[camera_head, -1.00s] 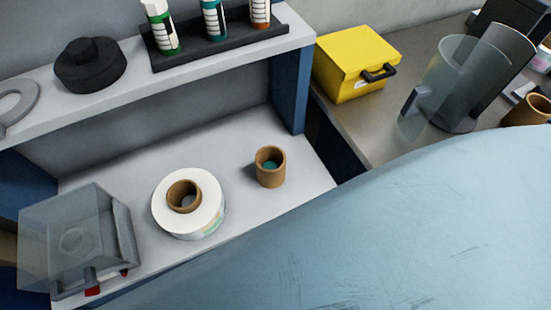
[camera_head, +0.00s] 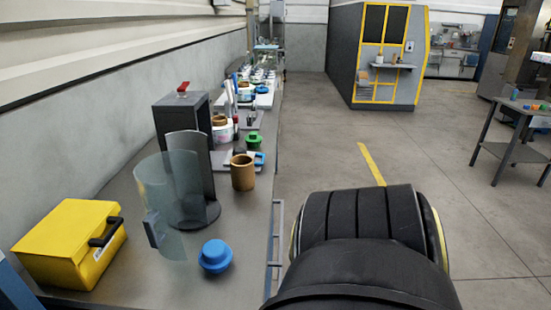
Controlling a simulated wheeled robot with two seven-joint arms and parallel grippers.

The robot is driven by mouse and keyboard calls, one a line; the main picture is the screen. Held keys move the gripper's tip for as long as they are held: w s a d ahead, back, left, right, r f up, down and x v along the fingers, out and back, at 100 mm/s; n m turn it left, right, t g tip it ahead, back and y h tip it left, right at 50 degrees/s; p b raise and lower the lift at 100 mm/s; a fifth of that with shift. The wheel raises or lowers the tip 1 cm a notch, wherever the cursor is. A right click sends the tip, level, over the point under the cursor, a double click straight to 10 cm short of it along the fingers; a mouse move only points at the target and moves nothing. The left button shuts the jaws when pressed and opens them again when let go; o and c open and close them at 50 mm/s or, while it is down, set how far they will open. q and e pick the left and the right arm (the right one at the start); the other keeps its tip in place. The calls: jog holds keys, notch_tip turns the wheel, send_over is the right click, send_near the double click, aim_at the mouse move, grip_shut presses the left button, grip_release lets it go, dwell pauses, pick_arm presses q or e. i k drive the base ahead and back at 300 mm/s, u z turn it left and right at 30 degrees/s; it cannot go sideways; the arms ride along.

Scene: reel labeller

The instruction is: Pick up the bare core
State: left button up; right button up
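A brown cardboard core (camera_head: 243,172) stands upright on the grey bench, right of a black holder with a clear curved shield. No label roll is visible around it. Another brown ring shows further back, on top of a pale roll (camera_head: 222,130). Neither of my grippers is in view, so I cannot see whether they are open or shut.
A yellow case (camera_head: 69,243) lies at the bench's near left. A blue knobbed part (camera_head: 215,256) sits before the clear shield (camera_head: 169,205). A black stand (camera_head: 183,125) is behind. A large black ribbed shape fills the lower right. Open floor (camera_head: 320,140) lies right of the bench.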

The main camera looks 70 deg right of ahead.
aim_at(243, 173)
jog(key=z, duration=0.1)
jog(key=k, duration=0.25)
jog(key=z, duration=1.9)
